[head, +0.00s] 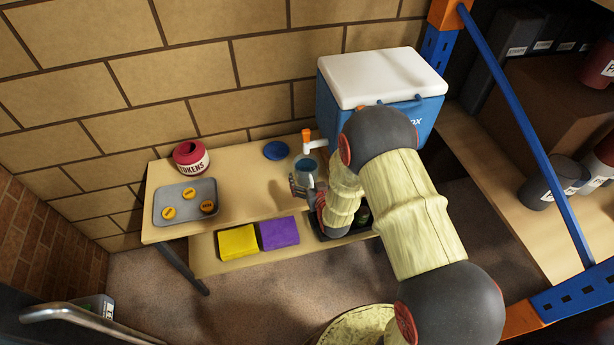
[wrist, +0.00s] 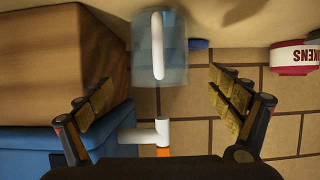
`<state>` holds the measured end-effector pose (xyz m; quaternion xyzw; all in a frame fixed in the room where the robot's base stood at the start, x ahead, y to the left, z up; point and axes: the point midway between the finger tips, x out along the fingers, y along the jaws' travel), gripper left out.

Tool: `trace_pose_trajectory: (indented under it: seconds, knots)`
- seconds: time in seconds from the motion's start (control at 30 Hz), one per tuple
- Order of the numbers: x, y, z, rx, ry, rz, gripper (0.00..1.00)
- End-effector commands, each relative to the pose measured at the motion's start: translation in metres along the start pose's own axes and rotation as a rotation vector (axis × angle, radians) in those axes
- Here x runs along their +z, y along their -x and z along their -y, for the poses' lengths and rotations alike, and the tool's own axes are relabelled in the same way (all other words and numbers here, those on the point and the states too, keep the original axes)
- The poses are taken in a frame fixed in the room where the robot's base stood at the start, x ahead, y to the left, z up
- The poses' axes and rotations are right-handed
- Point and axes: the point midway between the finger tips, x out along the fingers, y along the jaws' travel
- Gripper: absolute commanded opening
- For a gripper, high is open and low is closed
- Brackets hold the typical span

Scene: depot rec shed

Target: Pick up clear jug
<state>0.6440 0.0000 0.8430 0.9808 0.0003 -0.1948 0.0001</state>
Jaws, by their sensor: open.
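The clear jug (wrist: 175,63) is see-through with a bluish tint and a white handle (wrist: 158,45). It stands on the table near the cooler's tap, and the wrist view shows it upside down at the top centre with its handle toward me. In the head view the jug (head: 306,164) shows as a small bluish shape just behind my gripper (head: 303,187), which partly hides it. In the wrist view my gripper (wrist: 158,88) is open and empty. The jug lies ahead of the fingertips, roughly centred between the two fingers, with no contact visible.
A blue disc (head: 276,150), a red tokens pot (head: 190,158) and a grey tray (head: 163,189) with yellow tokens share the table. Yellow and purple blocks lie on the lower shelf.

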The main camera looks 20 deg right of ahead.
Motion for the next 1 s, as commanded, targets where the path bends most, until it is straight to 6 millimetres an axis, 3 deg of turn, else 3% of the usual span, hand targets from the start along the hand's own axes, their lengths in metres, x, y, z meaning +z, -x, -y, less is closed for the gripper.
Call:
trace_pose_trajectory:
  seconds: [0.4,0.67,1.0]
  knots:
    - [-0.015,-0.049,0.000,0.000,0.000,0.000,0.92]
    - [-0.016,-0.051,0.000,0.000,0.000,0.001,0.92]
    - [-0.016,-0.051,0.000,0.000,0.000,0.001,0.74]
